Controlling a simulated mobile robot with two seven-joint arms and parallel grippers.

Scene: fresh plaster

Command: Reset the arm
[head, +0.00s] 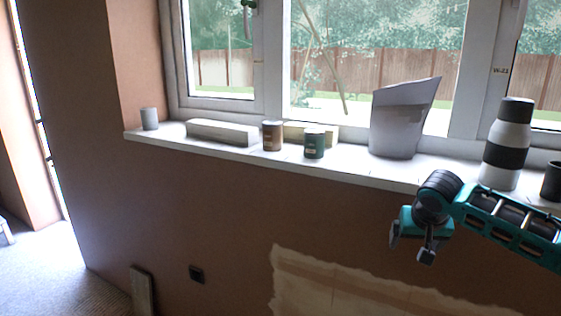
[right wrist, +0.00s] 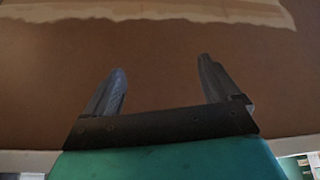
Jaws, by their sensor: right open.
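My right gripper (head: 411,250) hangs at the end of my teal and black arm, in front of the brown wall just below the windowsill. In the right wrist view its two dark fingers (right wrist: 161,88) stand wide apart with nothing between them. The brown plaster wall (right wrist: 165,60) fills most of that view. My left gripper does not show in either view.
The white windowsill (head: 345,174) holds a grey cup (head: 149,118), a long pale block (head: 220,133), a brown can (head: 272,136), a green can (head: 314,144), a grey jug-like container (head: 398,125), a banded bottle (head: 506,147) and a dark cup (head: 552,181). A board (head: 143,291) leans below.

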